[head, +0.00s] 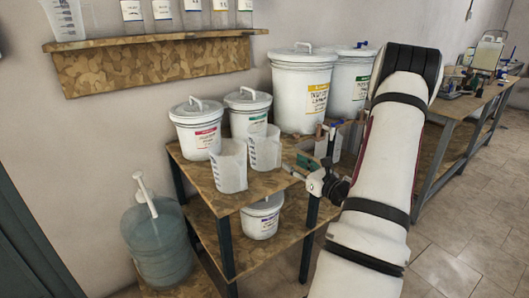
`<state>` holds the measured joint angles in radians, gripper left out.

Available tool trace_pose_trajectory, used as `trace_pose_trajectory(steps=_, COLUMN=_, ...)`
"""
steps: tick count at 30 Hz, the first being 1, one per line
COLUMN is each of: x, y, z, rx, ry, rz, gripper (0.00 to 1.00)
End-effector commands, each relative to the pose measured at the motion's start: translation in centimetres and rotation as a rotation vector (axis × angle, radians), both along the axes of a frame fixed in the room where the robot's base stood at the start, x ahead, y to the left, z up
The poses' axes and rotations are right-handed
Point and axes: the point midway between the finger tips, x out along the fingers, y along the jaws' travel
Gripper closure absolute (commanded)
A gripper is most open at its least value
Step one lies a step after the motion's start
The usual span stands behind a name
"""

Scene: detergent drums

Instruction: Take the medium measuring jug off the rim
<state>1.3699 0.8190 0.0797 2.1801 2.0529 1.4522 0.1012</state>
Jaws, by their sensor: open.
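Two translucent measuring jugs are on the bench top. The front jug (229,168) stands before the red-labelled drum (197,132), and the other jug (264,150) is before the green-labelled drum (248,114). Which is the medium one, and whether either touches a rim, I cannot tell. A third jug (64,20) is on the wall shelf. My gripper (296,171) is open at the bench's front edge, to the right of the two jugs and apart from them. My arm hides part of the bench's right end.
Two larger drums, one yellow-labelled (300,90) and one green-labelled (350,85), stand at the back. A small drum (261,217) is on the lower shelf. A blue bottle with a pump (157,245) stands at left. Clear floor (450,270) lies at right.

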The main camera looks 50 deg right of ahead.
Motion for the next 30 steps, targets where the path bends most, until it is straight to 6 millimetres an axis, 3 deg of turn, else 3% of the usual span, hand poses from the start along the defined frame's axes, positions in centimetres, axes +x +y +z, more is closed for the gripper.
trace_pose_trajectory(steps=3, x=2.1, y=-0.4, z=0.0, rx=-0.002, ry=-0.001, rz=0.003, gripper=0.58)
trace_pose_trajectory(steps=13, x=4.7, y=-1.1, z=0.0, rx=-0.001, ry=-0.001, rz=0.003, gripper=0.58)
trace_pose_trajectory(steps=21, x=8.2, y=-1.9, z=0.0, rx=-0.002, ry=0.000, rz=0.003, gripper=0.58)
trace_pose_trajectory(steps=30, x=8.8, y=-2.2, z=0.0, rx=-0.001, ry=0.000, rz=0.001, gripper=0.58)
